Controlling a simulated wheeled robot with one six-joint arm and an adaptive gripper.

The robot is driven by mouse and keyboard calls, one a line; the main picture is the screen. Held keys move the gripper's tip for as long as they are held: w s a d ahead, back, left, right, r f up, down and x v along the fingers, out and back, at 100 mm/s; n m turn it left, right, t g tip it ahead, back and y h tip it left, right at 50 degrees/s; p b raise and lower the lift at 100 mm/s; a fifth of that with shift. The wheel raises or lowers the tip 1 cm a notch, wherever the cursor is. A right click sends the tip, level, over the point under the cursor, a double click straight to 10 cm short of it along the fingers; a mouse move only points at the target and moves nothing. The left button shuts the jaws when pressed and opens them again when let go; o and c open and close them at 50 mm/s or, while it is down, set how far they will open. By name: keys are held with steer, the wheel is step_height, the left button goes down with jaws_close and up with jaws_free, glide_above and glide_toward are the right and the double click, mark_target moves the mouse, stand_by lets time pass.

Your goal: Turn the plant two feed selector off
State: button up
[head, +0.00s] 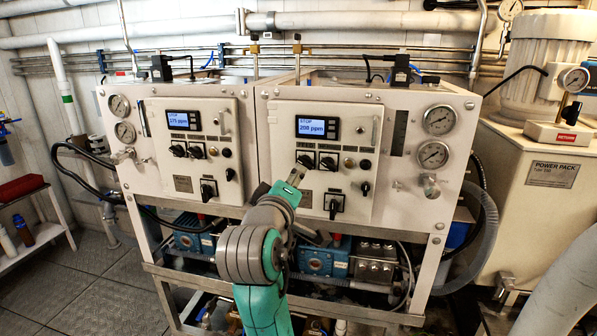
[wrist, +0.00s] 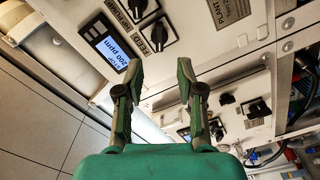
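Two white control panels stand side by side. The right panel (head: 350,125) shows STOP and 200 ppm on its display (head: 317,127). Below the display sit two black selector knobs. The left knob (head: 307,160) matches the one beside the FEED label in the wrist view (wrist: 157,35). In the head view my gripper (head: 293,178) is at the panel's lower left.
The left panel (head: 195,125) shows 175 ppm and has similar knobs. A second selector knob (head: 328,162) sits close beside the FEED knob. A larger black switch (head: 334,205) is below. Gauges (head: 438,120) are to the right. Blue pumps (head: 325,262) lie underneath.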

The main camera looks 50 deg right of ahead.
steer(key=shift+v, duration=1.55)
steer(key=s+a+f+n+t+y, duration=0.1)
steer(key=a+f+n+t+y, duration=0.3)
steer(key=f, duration=0.6)
steer(key=s+a+f+n+t+y, duration=0.1)
steer(key=a+f+t+y, duration=0.15)
steer(key=a+f, duration=0.5)
steer(key=s+a+f+n+t+y, duration=0.15)
steer(key=a+f+y, duration=0.25)
steer(key=f, duration=0.7)
steer(key=s+a+f+y, duration=0.4)
steer(key=s+a+f, duration=0.4)
steer(key=s, duration=0.4)
steer(key=s+a+m+y, duration=0.2)
steer(key=s+m, duration=0.3)
steer(key=s, duration=1)
steer(key=shift+a, duration=0.15)
